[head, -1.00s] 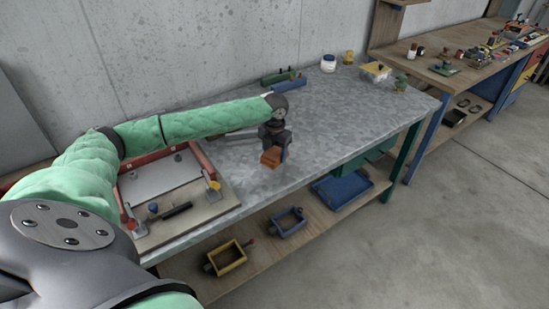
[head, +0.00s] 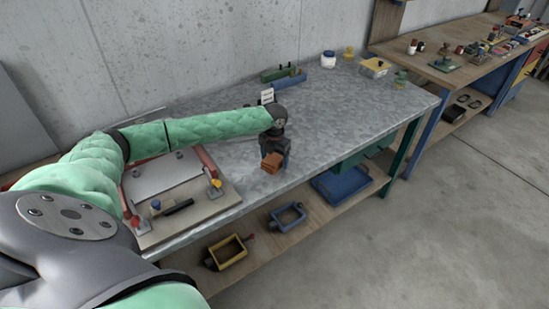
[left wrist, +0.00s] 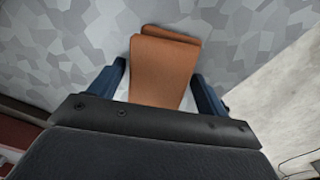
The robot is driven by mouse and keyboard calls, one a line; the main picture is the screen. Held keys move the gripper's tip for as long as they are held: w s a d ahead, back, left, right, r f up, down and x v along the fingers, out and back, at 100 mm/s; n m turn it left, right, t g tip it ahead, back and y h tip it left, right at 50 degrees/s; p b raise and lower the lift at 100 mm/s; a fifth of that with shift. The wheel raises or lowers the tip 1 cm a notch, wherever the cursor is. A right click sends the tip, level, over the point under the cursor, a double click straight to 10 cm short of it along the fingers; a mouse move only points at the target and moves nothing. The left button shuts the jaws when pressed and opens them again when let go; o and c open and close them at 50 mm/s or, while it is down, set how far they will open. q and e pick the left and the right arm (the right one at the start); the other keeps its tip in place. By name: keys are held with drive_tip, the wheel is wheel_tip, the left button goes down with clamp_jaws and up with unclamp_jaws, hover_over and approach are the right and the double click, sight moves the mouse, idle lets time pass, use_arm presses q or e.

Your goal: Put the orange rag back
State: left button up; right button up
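The orange rag (head: 272,163) is a folded brown-orange pad at the end of my left gripper (head: 275,152), over the grey metal bench top. In the left wrist view the rag (left wrist: 162,70) lies between the two blue fingers of my left gripper (left wrist: 160,80), its folded layers slightly offset. The fingers stand apart, with narrow pale gaps beside the rag, so it does not look pinched. The rag seems to be at or very near the bench surface; exact contact is hard to tell. My right gripper is not in view.
A board with a white sheet and red clamps (head: 165,175) lies left on the bench. A green tray (head: 283,75), white jar (head: 328,60) and yellow box (head: 374,68) stand at the back. Yellow (head: 228,252) and blue (head: 287,217) frames lie on the lower shelf.

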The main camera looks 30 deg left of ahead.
sight(274, 157)
use_arm(q)
drive_tip(key=shift+r, duration=0.15)
drive_tip(key=shift+r, duration=0.2)
wheel_tip(274, 157, up, 6)
drive_tip(key=b, duration=0.2)
drive_tip(key=shift+f+b, duration=0.15)
drive_tip(key=shift+b, duration=0.2)
drive_tip(key=shift+r+b, duration=0.7)
drive_tip(key=shift+r, duration=2.25)
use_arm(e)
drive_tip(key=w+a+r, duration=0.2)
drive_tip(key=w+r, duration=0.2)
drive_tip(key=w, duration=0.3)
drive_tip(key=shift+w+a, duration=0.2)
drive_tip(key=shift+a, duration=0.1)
use_arm(q)
drive_tip(key=shift+r, duration=0.1)
